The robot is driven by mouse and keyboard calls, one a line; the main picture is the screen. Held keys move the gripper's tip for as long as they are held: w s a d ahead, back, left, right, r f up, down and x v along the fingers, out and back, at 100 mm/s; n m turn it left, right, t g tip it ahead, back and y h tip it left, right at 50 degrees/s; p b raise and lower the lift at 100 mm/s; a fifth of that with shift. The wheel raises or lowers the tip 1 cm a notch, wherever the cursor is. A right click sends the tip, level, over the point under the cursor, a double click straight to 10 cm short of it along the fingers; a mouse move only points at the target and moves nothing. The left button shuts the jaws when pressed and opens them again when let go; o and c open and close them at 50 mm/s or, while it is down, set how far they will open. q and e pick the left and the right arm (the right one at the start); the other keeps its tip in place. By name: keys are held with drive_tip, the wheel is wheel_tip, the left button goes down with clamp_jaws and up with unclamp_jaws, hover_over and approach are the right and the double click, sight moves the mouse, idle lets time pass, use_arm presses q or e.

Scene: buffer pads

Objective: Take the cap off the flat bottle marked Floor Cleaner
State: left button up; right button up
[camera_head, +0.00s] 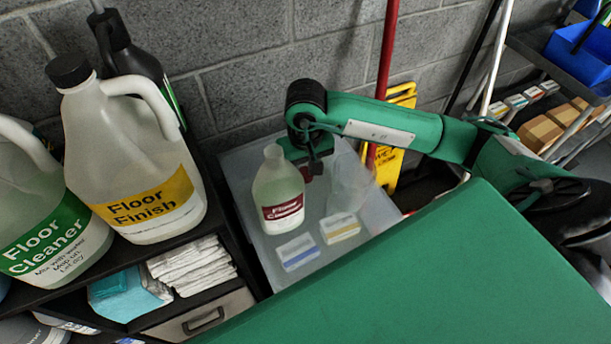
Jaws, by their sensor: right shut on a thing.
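A small pale bottle (278,188) with a dark red label stands upright on a grey surface. The label's lower word reads "Cleaner"; the upper word is too small to read. Its neck top looks pale and bare, with no cap seen on it. My right gripper (314,168) is just right of the bottle's neck, apart from it, pointing down. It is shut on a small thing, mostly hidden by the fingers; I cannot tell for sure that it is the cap. A large jug (45,240) with a green "Floor Cleaner" label stands far left. My left gripper is not in view.
A "Floor Finish" jug (130,150) and a dark bottle (130,60) stand on the black shelf unit left of the bottle. A clear container (348,183) and two small boxes, blue-striped (298,252) and yellow-striped (340,228), are near the bottle. A block wall is behind.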

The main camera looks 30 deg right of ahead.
sight(306, 172)
wheel_tip(306, 172, down, 3)
drive_tip(key=shift+s+f, duration=0.1)
drive_tip(key=shift+f, duration=0.25)
drive_tip(key=shift+f, duration=0.15)
